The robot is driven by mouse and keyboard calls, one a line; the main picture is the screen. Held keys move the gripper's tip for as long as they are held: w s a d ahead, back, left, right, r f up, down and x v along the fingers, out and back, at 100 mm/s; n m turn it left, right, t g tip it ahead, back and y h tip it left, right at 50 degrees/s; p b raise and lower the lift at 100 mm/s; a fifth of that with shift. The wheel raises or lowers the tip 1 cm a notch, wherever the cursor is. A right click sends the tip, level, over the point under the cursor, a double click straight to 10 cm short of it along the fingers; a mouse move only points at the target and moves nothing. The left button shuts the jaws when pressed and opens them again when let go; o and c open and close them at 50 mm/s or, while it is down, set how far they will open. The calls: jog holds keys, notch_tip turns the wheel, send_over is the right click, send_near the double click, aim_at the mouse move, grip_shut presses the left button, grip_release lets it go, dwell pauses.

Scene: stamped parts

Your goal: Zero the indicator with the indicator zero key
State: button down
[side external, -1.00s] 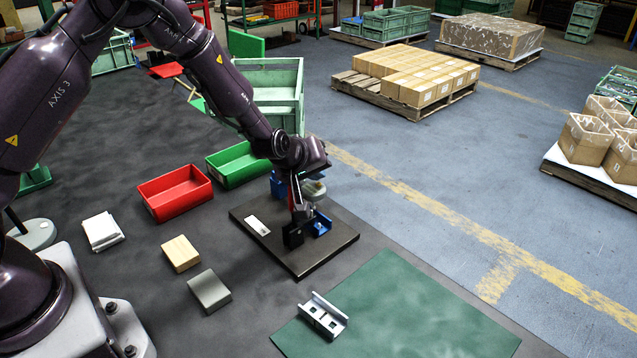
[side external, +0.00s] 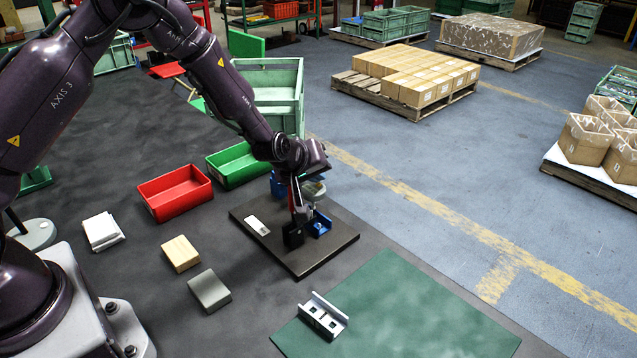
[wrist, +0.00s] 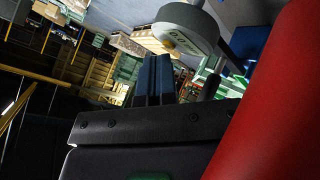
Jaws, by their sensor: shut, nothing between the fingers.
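My gripper (side external: 301,214) is low over the dark plate (side external: 255,249), shut and empty. It points down between a small black block (side external: 292,237) and a blue fixture (side external: 321,226). I cannot tell whether the fingertips touch either one. A pale rounded head (side external: 315,188), which looks like the indicator, stands behind the gripper and is partly hidden by it. In the wrist view a grey round housing (wrist: 186,27) with a small display-like face shows at the top.
A pale strip (side external: 257,225) lies on the plate's left part. A red bin (side external: 175,191) and a green bin (side external: 238,165) stand behind left. A wood block (side external: 180,253) and a grey block (side external: 209,291) lie left. A metal channel part (side external: 323,316) sits on the green mat (side external: 400,310).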

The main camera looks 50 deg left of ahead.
aim_at(316, 185)
jog(key=shift+r, duration=0.7)
jog(key=shift+r, duration=2.55)
